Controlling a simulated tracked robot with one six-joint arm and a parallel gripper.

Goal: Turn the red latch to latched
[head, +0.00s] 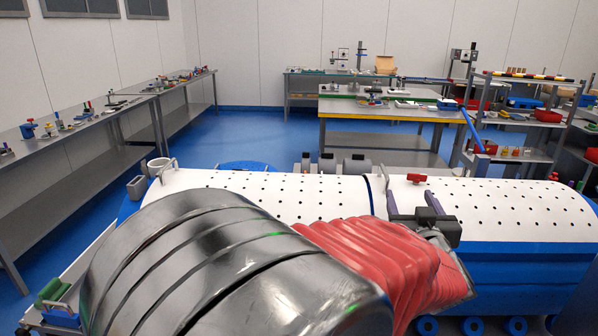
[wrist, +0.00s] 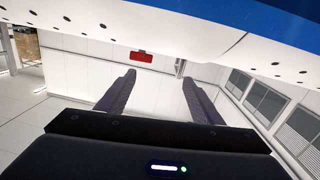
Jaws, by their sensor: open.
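The red latch (head: 416,178) sits on top of the white perforated cover, near the seam between the two cover halves. It lies roughly crosswise in the head view. It also shows in the wrist view (wrist: 141,57), just beyond the fingertips and nearer the left finger. My gripper (head: 409,194) is open and empty, with its two dark fingers apart, on the near side of the latch. In the wrist view, my gripper (wrist: 159,77) points toward the latch without touching it. The latch's lower part is hard to make out.
The white perforated cover (head: 270,193) spreads under and beside my gripper, with a metal handle at its left end. Benches (head: 400,113) and a shelf rack (head: 520,118) stand farther back. Air above the cover is free.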

